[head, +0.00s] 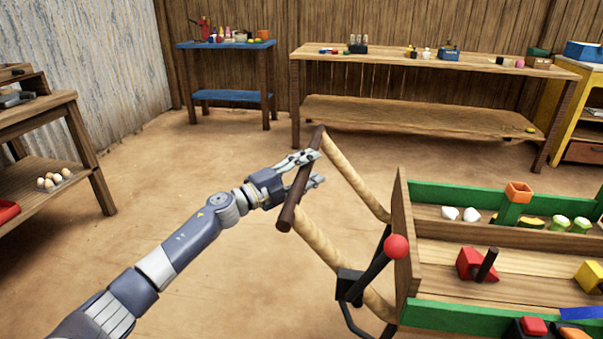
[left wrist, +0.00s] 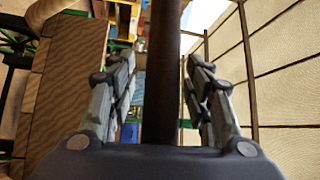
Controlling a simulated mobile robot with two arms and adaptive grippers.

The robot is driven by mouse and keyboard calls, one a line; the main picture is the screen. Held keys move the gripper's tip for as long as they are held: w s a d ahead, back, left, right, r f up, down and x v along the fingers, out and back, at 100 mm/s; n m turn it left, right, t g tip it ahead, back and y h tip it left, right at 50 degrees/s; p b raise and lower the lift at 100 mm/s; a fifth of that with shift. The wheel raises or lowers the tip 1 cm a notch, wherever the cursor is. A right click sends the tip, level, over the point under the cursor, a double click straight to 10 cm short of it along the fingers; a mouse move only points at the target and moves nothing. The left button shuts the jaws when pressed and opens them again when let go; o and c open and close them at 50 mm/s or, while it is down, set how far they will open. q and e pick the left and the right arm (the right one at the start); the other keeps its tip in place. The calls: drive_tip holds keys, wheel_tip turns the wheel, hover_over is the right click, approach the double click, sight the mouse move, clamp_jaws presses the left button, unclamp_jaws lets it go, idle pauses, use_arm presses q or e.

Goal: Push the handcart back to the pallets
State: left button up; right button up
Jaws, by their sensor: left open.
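The handcart (head: 403,235) stands at the right of the head view, a wooden tray with green rims. Two pale curved shafts run from it to a dark brown crossbar handle (head: 288,213). My left gripper (head: 315,168) is at this bar, with one finger on either side of it. In the left wrist view the bar (left wrist: 161,80) runs between the two spread fingers, with gaps on both sides, so the jaws are open around it. A lever with a red knob (head: 397,246) stands at the cart's near end. No pallets can be made out. My right gripper is not in view.
The cart carries white, green, red and yellow items in its compartments. A blue table (head: 226,44) and a long wooden bench (head: 430,66) stand along the back wall. A wooden shelf table (head: 85,150) is at the left. Bare floor lies between them.

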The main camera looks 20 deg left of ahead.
use_arm(q)
drive_tip(key=v, duration=1.1)
drive_tip(key=shift+s+a, duration=0.15)
drive_tip(key=shift+s, duration=0.2)
drive_tip(key=shift+f, duration=0.15)
